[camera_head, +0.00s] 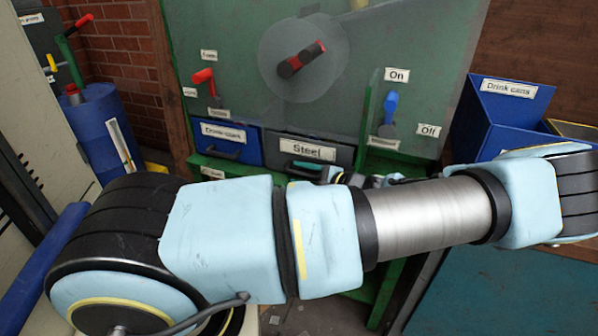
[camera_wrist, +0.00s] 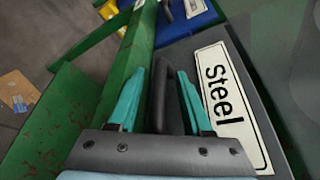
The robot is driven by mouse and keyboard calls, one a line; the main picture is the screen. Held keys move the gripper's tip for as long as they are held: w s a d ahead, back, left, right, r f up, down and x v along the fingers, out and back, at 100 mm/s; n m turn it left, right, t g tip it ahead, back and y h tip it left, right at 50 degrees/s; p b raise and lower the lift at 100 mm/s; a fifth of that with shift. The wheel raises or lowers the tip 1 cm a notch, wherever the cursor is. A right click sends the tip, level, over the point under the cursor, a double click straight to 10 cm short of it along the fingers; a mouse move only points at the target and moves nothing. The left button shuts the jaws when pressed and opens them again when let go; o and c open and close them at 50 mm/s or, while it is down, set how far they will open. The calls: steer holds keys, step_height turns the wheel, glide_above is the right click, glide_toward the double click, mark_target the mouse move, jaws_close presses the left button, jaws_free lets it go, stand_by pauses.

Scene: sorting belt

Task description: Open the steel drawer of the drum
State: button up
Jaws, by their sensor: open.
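The steel drawer (camera_head: 340,154) is dark grey with a white "Steel" label (camera_head: 308,150), low in the green drum cabinet. It looks shut, its front about level with the blue drawer beside it. In the wrist view the label (camera_wrist: 228,85) lies right of my gripper (camera_wrist: 159,82). My gripper is open, with one teal finger on each side of the drawer's black handle (camera_wrist: 160,100). The handle's bar stands between the fingers; I cannot tell whether either finger touches it. In the head view my arm hides most of the gripper and the lower drawer front.
A blue "Drink cans" drawer (camera_head: 230,146) is left of the steel one. Above are a red lever (camera_head: 204,80), a round disc with a red-and-black handle (camera_head: 301,59), and a blue On/Off lever (camera_head: 389,107). A green frame bar (camera_wrist: 127,68) runs close left of the gripper.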

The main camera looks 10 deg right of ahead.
steer(key=shift+w+a, duration=0.25)
steer(key=shift+c, duration=0.3)
steer(key=shift+f, duration=0.1)
jaws_close()
stand_by(0.9)
